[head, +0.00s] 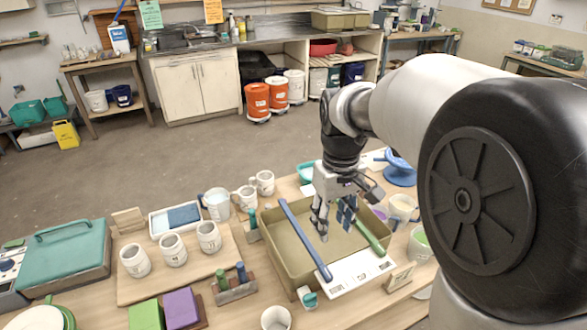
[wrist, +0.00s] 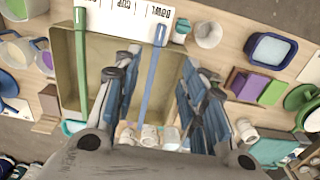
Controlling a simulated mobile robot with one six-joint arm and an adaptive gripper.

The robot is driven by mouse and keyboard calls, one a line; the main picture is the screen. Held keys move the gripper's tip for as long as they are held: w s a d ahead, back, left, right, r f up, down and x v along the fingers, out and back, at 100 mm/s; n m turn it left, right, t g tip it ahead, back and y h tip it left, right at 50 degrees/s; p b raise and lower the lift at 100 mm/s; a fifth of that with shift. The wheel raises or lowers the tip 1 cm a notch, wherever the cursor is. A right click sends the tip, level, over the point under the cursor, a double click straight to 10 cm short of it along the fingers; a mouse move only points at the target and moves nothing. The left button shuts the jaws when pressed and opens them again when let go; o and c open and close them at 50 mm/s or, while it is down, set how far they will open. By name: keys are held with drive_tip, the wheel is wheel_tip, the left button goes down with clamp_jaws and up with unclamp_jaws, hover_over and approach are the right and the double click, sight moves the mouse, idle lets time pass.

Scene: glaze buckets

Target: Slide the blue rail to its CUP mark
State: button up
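The blue rail (head: 304,238) lies across the tan basin (head: 265,236), left of my gripper in the head view. In the wrist view the blue rail (wrist: 153,80) runs between my two fingers as seen from above. Its end rests on the white marked strip (head: 346,277), next to the word BOWL; the word CUP stands beside it on the strip (wrist: 122,14), towards the green rail. The green rail (head: 370,238) lies across the basin's other side. My gripper (head: 335,232) is open and empty above the basin, apparently not touching the rail.
White mugs (head: 208,237) stand on a board left of the basin. A small post holder (head: 234,288) and green and purple blocks (head: 181,308) stand in front. A small jar (head: 308,297) sits close to the basin's front corner. Cups (head: 402,207) crowd the right side.

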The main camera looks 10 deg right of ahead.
sight(326, 271)
wheel_tip(326, 271, down, 18)
drive_tip(key=b, duration=0.5)
drive_tip(key=shift+r, duration=0.25)
clamp_jaws()
idle(0.5)
